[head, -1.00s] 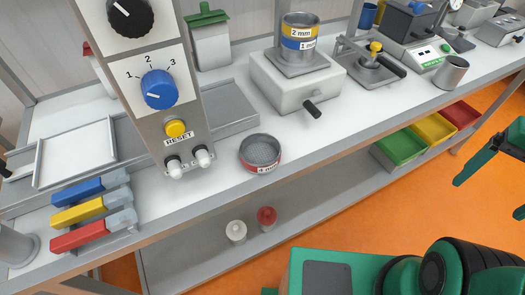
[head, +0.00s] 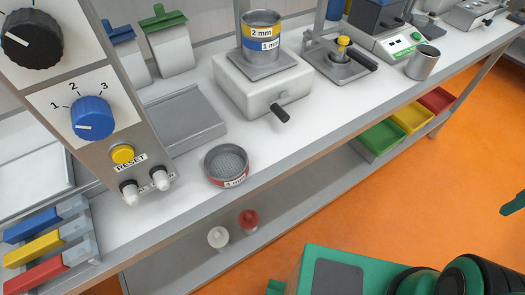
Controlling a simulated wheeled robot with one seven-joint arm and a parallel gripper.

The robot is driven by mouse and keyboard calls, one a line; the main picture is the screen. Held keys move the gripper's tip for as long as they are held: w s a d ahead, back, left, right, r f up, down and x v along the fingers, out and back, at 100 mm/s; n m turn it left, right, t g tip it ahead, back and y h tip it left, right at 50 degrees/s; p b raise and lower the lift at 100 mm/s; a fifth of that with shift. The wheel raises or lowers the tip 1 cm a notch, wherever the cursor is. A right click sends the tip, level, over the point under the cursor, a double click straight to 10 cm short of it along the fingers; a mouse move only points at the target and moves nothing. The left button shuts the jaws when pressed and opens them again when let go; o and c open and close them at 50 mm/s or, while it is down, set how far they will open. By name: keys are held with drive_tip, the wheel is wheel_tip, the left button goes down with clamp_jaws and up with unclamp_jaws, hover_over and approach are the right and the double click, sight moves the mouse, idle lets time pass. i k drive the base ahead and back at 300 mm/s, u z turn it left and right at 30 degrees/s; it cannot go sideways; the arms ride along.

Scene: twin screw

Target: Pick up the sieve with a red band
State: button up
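The sieve with a red band (head: 227,164) sits on the white bench top near its front edge, just right of the control panel. It is a round, shallow metal sieve with a mesh inside and a "4 mm" label on its red band. It stands upright and nothing touches it from above. Only a small dark green tip of my gripper (head: 513,203) shows at the right edge, over the orange floor, far from the sieve. The rest of my gripper is out of the picture, so its opening is hidden.
A control panel (head: 122,153) rises left of the sieve. Behind it stands a shaker (head: 258,92) with stacked yellow-band and blue-band sieves (head: 262,32). A grey tray (head: 180,120) lies behind left. A metal cup (head: 422,62) stands farther right. Bench around the sieve's right side is clear.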

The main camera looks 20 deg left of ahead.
sight(226, 166)
drive_tip(key=z, duration=1.25)
drive_tip(key=k, duration=2.35)
drive_tip(key=u, duration=0.65)
drive_tip(key=i, duration=1)
drive_tip(key=z, duration=0.05)
